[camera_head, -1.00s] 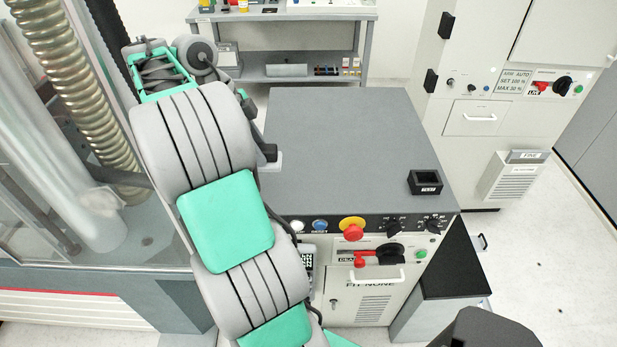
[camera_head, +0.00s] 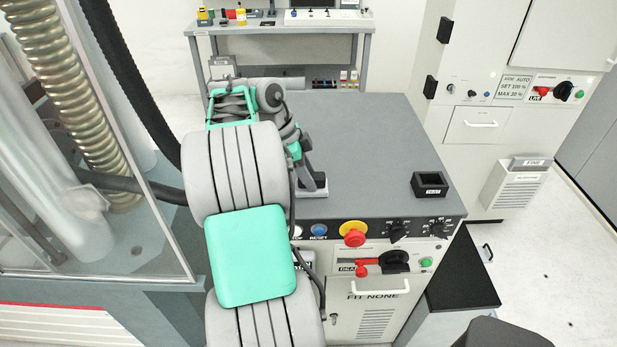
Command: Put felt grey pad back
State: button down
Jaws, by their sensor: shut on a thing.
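My gripper (camera_head: 311,182) is over the left part of the grey cabinet top, partly hidden behind my own wrist and forearm. It is shut on a small light grey piece (camera_head: 317,193), which looks like the felt grey pad; only its edge shows below the dark jaws. It is close above or touching the cabinet top (camera_head: 365,140); I cannot tell which. A small black open tray (camera_head: 430,185) with a white label stands at the right of the cabinet top, apart from my gripper.
The cabinet's front panel has a red stop button (camera_head: 354,234) on yellow, knobs and a red handle (camera_head: 366,267). A glass-sided machine (camera_head: 100,200) stands at the left. A workbench (camera_head: 285,25) with small items is behind. The cabinet top's middle is clear.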

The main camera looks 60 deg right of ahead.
jog(key=shift+f, duration=0.2)
jog(key=c, duration=1.1)
grip_release()
jog(key=shift+r, duration=0.1)
jog(key=shift+o, duration=0.2)
jog(key=shift+r, duration=0.25)
jog(key=p+v, duration=0.5)
jog(key=v, duration=0.6)
jog(key=shift+w+r, duration=0.2)
jog(key=shift+r, duration=0.15)
